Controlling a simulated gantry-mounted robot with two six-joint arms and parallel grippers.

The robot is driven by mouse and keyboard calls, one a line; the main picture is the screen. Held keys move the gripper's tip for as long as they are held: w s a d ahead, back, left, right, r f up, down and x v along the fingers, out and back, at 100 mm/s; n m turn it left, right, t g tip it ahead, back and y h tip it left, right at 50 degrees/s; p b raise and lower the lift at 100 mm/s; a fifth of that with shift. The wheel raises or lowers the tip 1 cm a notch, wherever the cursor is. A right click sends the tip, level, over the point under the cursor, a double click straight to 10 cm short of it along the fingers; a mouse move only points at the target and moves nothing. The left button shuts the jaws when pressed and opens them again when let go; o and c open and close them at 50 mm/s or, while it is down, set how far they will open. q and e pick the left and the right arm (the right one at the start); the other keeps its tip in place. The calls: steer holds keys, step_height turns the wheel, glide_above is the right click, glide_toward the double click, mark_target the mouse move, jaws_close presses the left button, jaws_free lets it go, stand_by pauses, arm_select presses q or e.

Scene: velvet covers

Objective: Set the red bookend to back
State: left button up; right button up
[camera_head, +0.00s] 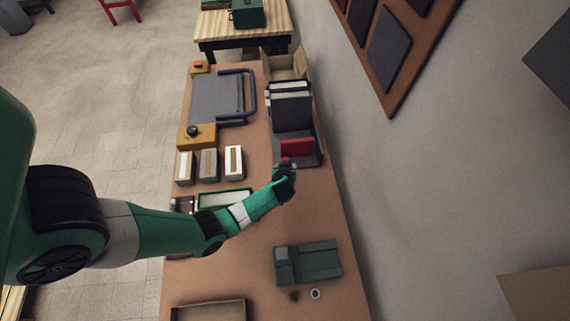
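The red bookend (298,147) is a small red block at the near end of a dark grey holder (309,159) on the right side of the long brown table. Several dark grey and pale upright items (291,108) stand behind it in a row. My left arm reaches in from the left, and its gripper (285,167) is just in front of the red bookend, at its near left corner. The fingers are tiny and dark here, so I cannot tell whether they are open, shut or touching it. My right gripper is not in view.
Three pale blocks (207,164), a yellow block with a black knob (196,136) and a grey plate with a blue handle (217,98) lie left of the holder. A green-grey device (308,262) is nearer. The wall (400,180) rises close on the right.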

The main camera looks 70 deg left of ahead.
arm_select(q)
steer(key=p+v, duration=0.3)
steer(key=v, duration=0.1)
stand_by(0.6)
